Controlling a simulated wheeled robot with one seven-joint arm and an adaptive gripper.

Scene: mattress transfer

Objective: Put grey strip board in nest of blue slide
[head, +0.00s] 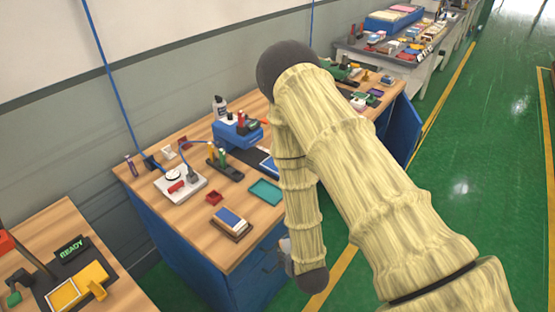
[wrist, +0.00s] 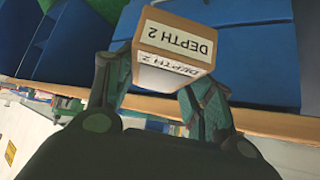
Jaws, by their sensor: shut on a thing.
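In the wrist view my gripper (wrist: 160,80) is shut on a tan block (wrist: 178,28) with white labels reading "DEPTH 2"; one finger lies on each side of it. In the head view my gripper is mostly hidden behind my arm, near the front edge of the wooden bench (head: 190,222). I cannot make out a grey strip board for certain in either view. A blue-topped piece (head: 229,218) sits in a brown tray on the bench; I cannot tell whether it is the blue slide. No nest is clear.
A teal tray (head: 265,192), a small red tray (head: 214,196), a white-based fixture (head: 181,184) and a blue machine (head: 238,133) stand on the bench. A second bench (head: 62,222) with a READY sign is at lower left. Green floor (head: 470,170) is clear at right.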

